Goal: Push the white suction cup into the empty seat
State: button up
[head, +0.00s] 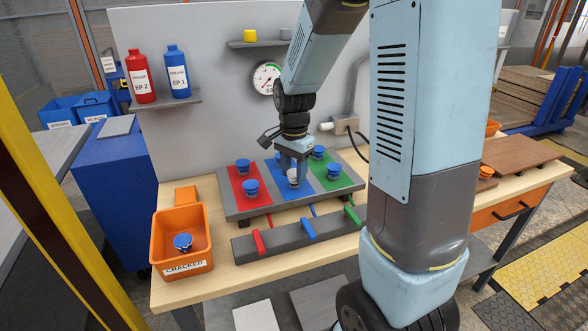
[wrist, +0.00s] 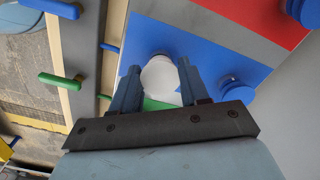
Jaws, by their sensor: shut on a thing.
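The white suction cup (head: 293,176) is between the fingers of my gripper (head: 293,171), over the front part of the blue panel (head: 291,194). It also shows in the wrist view (wrist: 160,77), upright between the two fingertips (wrist: 158,68). My gripper is shut on it. The seat beneath is hidden by the cup and fingers, and I cannot tell whether the cup touches it. A blue cup (wrist: 232,90) sits on the rear part of the same blue panel.
Blue cups stand on the red panel (head: 237,195) and green panel (head: 344,182) either side. A rail with red (head: 259,242), blue (head: 308,229) and green (head: 353,215) levers runs in front. An orange "CRACKED" bin (head: 183,263) holding a blue cup stands left.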

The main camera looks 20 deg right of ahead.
aim_at(294, 173)
jog(key=shift+f, duration=0.3)
jog(key=o, duration=1.1)
jog(key=shift+o, duration=0.2)
notch_tip(294, 173, up, 14)
jog(key=shift+f, duration=0.2)
jog(key=s+r+n+t, duration=0.2)
jog(key=s+n, duration=0.4)
jog(key=s, duration=0.3)
jog(key=s+r+n+t, duration=0.3)
jog(key=s+n, duration=0.3)
jog(key=s, duration=0.4)
jog(key=shift+s+d+r+t, duration=0.15)
jog(key=shift+d+r+t, duration=0.15)
jog(key=shift+d+r, duration=0.1)
